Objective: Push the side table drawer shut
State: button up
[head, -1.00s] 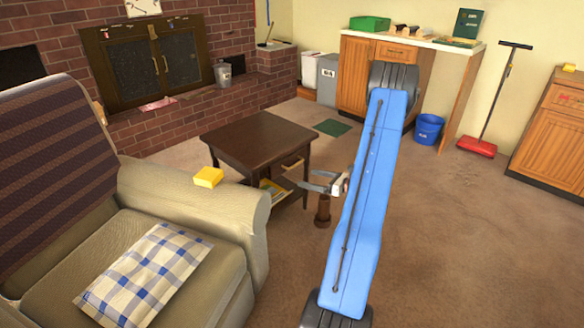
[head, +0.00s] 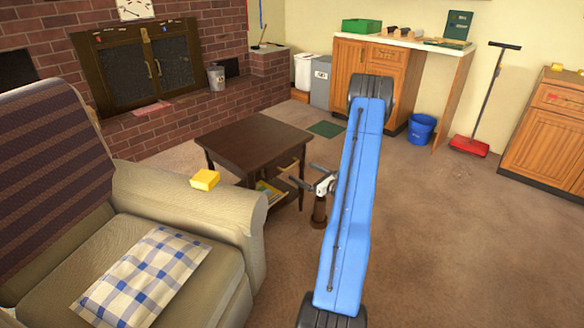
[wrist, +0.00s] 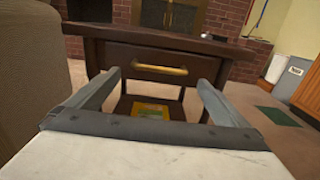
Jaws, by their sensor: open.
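The side table (head: 250,143) is dark brown and stands beyond the armchair's arm. In the wrist view the drawer front (wrist: 125,72) faces me below the overhanging tabletop (wrist: 160,38), with a brass bar handle (wrist: 160,69) across it. The drawer also shows at the table's right side in the head view (head: 291,170); how far out it stands I cannot tell. My gripper (head: 301,175) is open and empty, in front of the drawer side. In the wrist view its two fingers (wrist: 158,80) point at the drawer front, either side of the handle. I see no clear contact.
A yellow-covered item (wrist: 150,112) lies on the table's lower shelf. The armchair (head: 190,205) is close on the table's left, with a yellow block (head: 205,180) on its arm. Carpet to the right is clear up to a blue bucket (head: 421,129) and a red sweeper (head: 469,146).

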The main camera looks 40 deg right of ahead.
aim_at(286, 163)
jog(key=w, duration=0.8)
jog(key=shift+a, duration=0.35)
jog(key=c, duration=1.1)
jog(key=w, duration=0.4)
jog(key=shift+a, duration=0.2)
jog(key=shift+c, duration=0.3)
jog(key=shift+o, duration=0.2)
jog(key=o, duration=1.1)
